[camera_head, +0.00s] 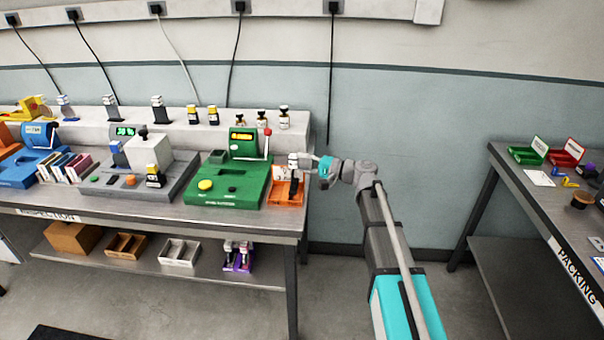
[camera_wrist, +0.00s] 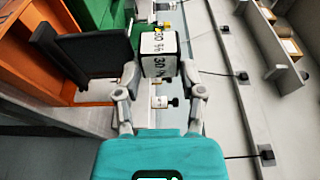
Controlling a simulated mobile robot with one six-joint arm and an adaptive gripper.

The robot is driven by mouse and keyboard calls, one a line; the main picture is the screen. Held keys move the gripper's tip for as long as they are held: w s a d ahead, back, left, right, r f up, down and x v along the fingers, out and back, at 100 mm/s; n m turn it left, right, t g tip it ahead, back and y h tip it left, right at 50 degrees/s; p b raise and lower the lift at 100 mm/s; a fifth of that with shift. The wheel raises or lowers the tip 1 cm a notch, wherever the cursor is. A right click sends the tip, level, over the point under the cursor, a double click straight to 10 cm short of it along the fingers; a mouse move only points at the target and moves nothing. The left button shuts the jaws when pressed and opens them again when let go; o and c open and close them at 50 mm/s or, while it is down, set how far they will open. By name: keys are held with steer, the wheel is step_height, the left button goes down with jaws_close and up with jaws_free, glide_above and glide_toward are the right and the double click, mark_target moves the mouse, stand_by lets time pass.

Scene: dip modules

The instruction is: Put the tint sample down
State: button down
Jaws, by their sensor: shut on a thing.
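My gripper (camera_head: 308,165) is shut on the tint sample (camera_head: 293,159), a piece with a white top. In the wrist view my gripper (camera_wrist: 162,92) has a finger on each side of the sample's white, number-marked block (camera_wrist: 160,52). A dark slab (camera_wrist: 85,52) extends left from it and looks like the sample's body. In the head view the sample is upright over the orange tray (camera_head: 288,202) at the bench's right end. Whether its base touches the tray floor is hidden.
The green fixture (camera_head: 222,197) with a red-knobbed lever stands immediately left of the tray. Small bottles (camera_head: 262,118) line the ledge behind. The inspection bench (camera_head: 235,222) ends just right of the tray. Open floor separates it from the packing bench (camera_head: 540,208).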

mark_target(296, 171)
steer(key=shift+w+d+f+b, duration=0.1)
steer(key=shift+f+b, duration=0.7)
steer(key=shift+f, duration=0.15)
steer(key=shift+w+d+f+b, duration=0.1)
steer(key=shift+f+b, duration=0.7)
steer(key=shift+f, duration=0.1)
steer(key=shift+f, duration=0.1)
steer(key=shift+c, duration=1)
jaws_free()
steer(key=shift+r, duration=0.2)
steer(key=v, duration=1.2)
steer(key=shift+s, duration=0.15)
